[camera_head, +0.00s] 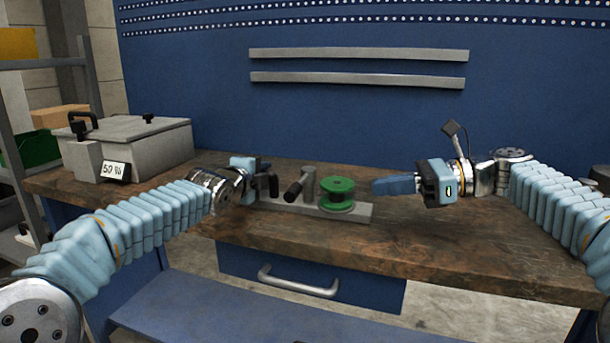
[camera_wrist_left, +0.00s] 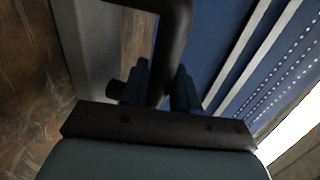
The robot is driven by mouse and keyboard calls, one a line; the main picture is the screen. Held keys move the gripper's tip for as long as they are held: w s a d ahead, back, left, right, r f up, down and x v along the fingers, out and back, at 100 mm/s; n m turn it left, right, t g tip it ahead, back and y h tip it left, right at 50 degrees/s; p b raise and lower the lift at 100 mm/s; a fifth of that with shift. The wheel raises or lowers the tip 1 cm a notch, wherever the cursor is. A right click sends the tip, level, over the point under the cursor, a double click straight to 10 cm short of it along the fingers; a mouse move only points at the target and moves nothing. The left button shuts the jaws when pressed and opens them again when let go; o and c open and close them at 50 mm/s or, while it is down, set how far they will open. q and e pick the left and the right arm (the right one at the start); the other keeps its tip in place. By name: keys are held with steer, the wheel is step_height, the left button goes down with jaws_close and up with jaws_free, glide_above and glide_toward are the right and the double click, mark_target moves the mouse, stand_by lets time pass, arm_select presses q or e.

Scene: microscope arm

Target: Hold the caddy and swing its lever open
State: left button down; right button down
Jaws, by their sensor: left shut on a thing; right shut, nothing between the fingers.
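The caddy is a grey plate (camera_head: 352,213) lying on the wooden bench. It carries a black handle (camera_head: 273,186) at its left end, a grey post (camera_head: 308,184) with a black-gripped lever (camera_head: 293,191) tilted to the left, and a green spool (camera_head: 337,187) at the right. My left gripper (camera_head: 262,170) is shut on the black handle; the left wrist view shows the handle's dark bar (camera_wrist_left: 165,50) between the fingers. My right gripper (camera_head: 376,187) is shut and empty, just right of the spool, its fingers pointing left. It appears apart from the spool.
A grey lidded box (camera_head: 140,145) with a "50" label stands at the bench's left. A blue back panel (camera_head: 350,120) with two grey rails rises behind. The bench front (camera_head: 440,250) is clear. A drawer handle (camera_head: 298,285) sits below the edge.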

arm_select(q)
steer(key=c, duration=0.8)
jaws_free()
steer(key=shift+s, duration=0.1)
